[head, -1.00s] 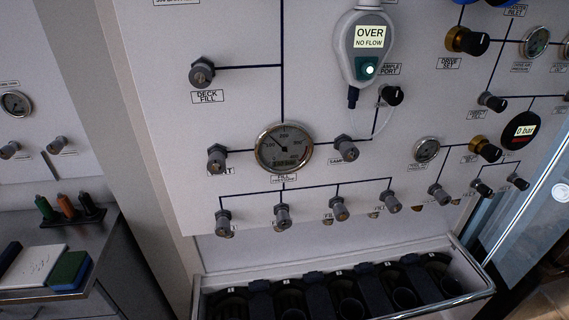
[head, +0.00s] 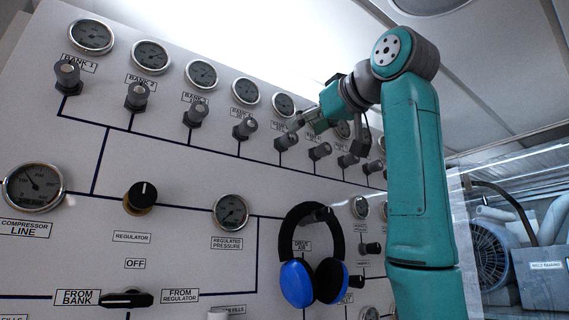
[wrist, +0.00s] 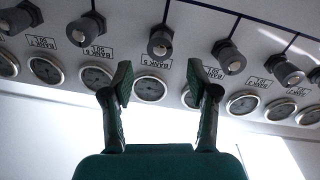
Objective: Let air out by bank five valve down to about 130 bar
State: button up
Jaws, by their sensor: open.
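The bank five valve is a grey knob (wrist: 160,42) above its upside-down label (wrist: 152,62) in the wrist view. Its round gauge (wrist: 150,88) shows between my fingers; the needle is too small to read. In the head view the fifth knob (head: 286,141) sits under its gauge (head: 284,105), partly behind my gripper (head: 299,124). In the wrist view my gripper (wrist: 159,78) is open and empty, its fingers either side of the gauge, with the knob beyond the fingertips. I see no contact with the knob.
Neighbouring bank knobs stand close on both sides, such as bank four (wrist: 229,57) and bank six (wrist: 87,30). Blue headphones (head: 313,270) hang on the panel below. A regulator knob (head: 140,198) and a black lever (head: 126,300) are lower left.

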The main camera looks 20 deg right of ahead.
aim_at(293, 137)
jog(key=x, duration=0.6)
grip_shut()
